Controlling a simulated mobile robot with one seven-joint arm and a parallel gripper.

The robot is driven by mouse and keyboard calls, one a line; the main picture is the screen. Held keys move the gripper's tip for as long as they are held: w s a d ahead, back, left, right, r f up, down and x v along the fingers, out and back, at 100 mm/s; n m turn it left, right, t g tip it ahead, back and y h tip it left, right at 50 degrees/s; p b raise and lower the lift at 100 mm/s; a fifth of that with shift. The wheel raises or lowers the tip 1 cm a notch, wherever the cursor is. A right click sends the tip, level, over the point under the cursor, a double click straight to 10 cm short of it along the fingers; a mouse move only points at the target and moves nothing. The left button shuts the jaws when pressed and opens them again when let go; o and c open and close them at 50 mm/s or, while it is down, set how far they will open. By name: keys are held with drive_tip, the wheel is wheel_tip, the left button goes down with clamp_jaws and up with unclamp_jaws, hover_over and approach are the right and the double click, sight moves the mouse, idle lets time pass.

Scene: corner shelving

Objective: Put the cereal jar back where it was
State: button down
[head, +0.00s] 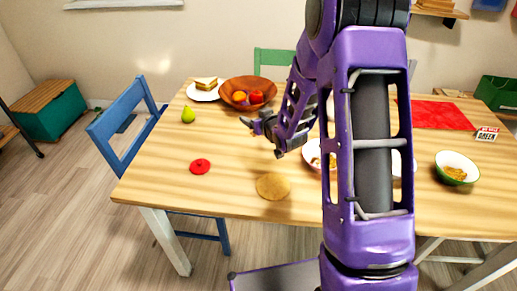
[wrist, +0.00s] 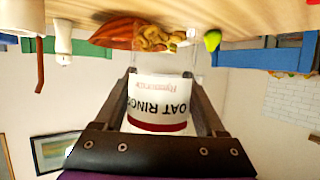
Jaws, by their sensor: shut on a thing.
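The cereal jar (wrist: 158,96) is clear, with a white "OAT RINGS" label, a red band and ring cereal inside. In the wrist view, which shows the room upside down, it stands between the two fingers of my gripper (wrist: 160,73), which is shut on it. In the head view my gripper (head: 250,122) is over the middle of the table (head: 150,178), fingers toward the left. I cannot make out the jar there. Whether it touches the table is unclear.
A pear (head: 188,115), a sandwich plate (head: 196,94) and a fruit bowl (head: 233,85) stand behind. A green-rimmed bowl (head: 470,160) and red cloth (head: 440,115) are at right. The front left is clear.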

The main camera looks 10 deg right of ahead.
drive_tip(key=shift+w+d, duration=0.1)
drive_tip(key=shift+w, duration=0.2)
wheel_tip(320, 180, down, 9)
drive_tip(key=shift+f+b, duration=0.1)
drive_tip(key=shift+b, duration=0.6)
drive_tip(key=shift+f, duration=0.2)
unclamp_jaws()
drive_tip(key=shift+r, duration=0.1)
drive_tip(key=shift+r, duration=0.2)
drive_tip(key=v, duration=1.2)
drive_tip(key=shift+f+p, duration=0.15)
drive_tip(key=shift+p, duration=0.2)
